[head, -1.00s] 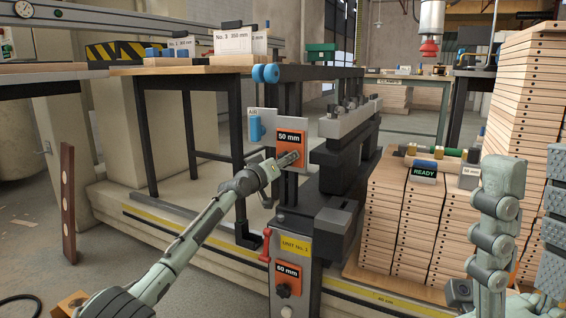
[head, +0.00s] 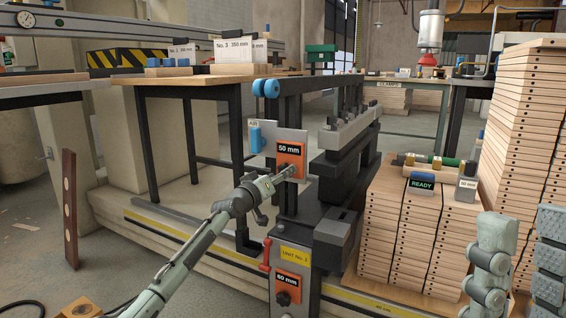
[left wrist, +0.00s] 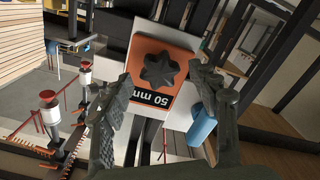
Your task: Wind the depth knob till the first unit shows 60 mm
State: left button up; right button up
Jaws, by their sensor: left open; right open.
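The upper orange plate (head: 290,154) on the machine reads 50 mm. In the left wrist view its black star-shaped knob (left wrist: 157,72) sits above the upside-down 50 mm reading. My left gripper (head: 288,172) is at the plate's lower edge in the head view. In the left wrist view its open fingers (left wrist: 160,76) stand either side of the knob, with no clear contact. Below the yellow UNIT No. 1 label (head: 295,254), a lower orange plate (head: 289,282) with a dark knob appears to read 60 mm. My right gripper (head: 496,234) is at lower right, its fingers hard to make out.
A blue AIR part (head: 256,138) is just left of the upper plate. Dark machine beams (head: 340,170) stand close on its right. Stacked drilled boards (head: 400,235) carry a READY box (head: 421,184). A red-handled lever (head: 266,254) is beside the lower plate.

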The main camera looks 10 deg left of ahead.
pick_arm(q)
jog(key=shift+p+v, duration=2)
jog(key=shift+v, duration=0.15)
pick_arm(e)
jog(key=w+a+f+g, duration=0.3)
jog(key=w+a+g, duration=0.1)
jog(key=w+g, duration=0.3)
jog(key=shift+w+n+g+h, duration=0.3)
jog(key=shift+w+h, duration=0.1)
jog(key=shift+w, duration=0.4)
pick_arm(q)
jog(key=shift+d, duration=0.1)
pick_arm(e)
jog(key=shift+f, duration=0.1)
